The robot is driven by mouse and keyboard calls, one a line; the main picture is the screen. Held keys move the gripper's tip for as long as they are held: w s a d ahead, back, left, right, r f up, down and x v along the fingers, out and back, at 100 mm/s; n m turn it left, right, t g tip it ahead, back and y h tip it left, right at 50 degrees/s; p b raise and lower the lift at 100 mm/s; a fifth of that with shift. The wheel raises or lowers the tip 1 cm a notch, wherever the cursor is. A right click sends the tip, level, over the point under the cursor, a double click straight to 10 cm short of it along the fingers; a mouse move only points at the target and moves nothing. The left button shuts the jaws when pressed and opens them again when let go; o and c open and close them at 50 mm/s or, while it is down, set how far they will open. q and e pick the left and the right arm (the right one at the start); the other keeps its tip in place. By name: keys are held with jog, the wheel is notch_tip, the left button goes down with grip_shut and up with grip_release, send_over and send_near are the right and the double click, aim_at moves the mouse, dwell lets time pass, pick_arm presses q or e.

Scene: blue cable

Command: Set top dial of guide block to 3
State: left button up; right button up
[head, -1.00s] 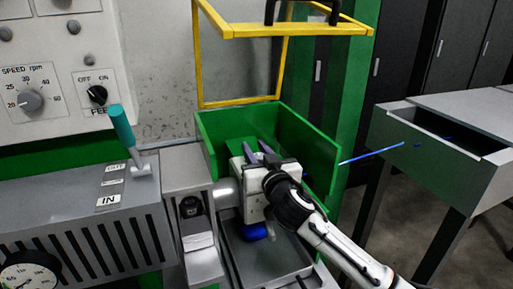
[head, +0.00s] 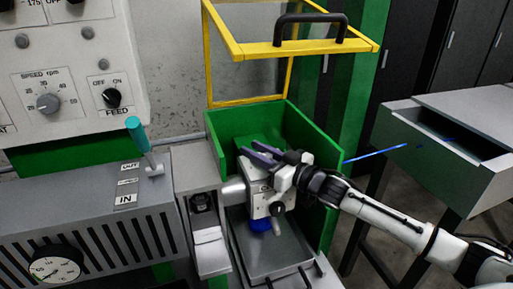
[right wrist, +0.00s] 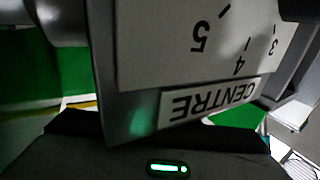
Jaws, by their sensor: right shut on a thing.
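In the right wrist view, the block's scale plate (right wrist: 180,60) shows the marks 5, 4 and 3 upside down, with a CENTRE label (right wrist: 215,100). No dial pointer can be made out. My left gripper is not in view.
A yellow-framed guard (head: 290,49) stands raised over the green box (head: 316,150). A teal-handled lever (head: 137,132) and a control panel (head: 70,75) are at left. A grey table with an open drawer (head: 420,160) is at right, with a blue cable (head: 375,154) near it.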

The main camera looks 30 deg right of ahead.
dwell(0.3)
jog(key=o, duration=1.1)
jog(key=shift+c, duration=0.2)
notch_tip(320, 180, up, 10)
jog(key=shift+a, duration=0.1)
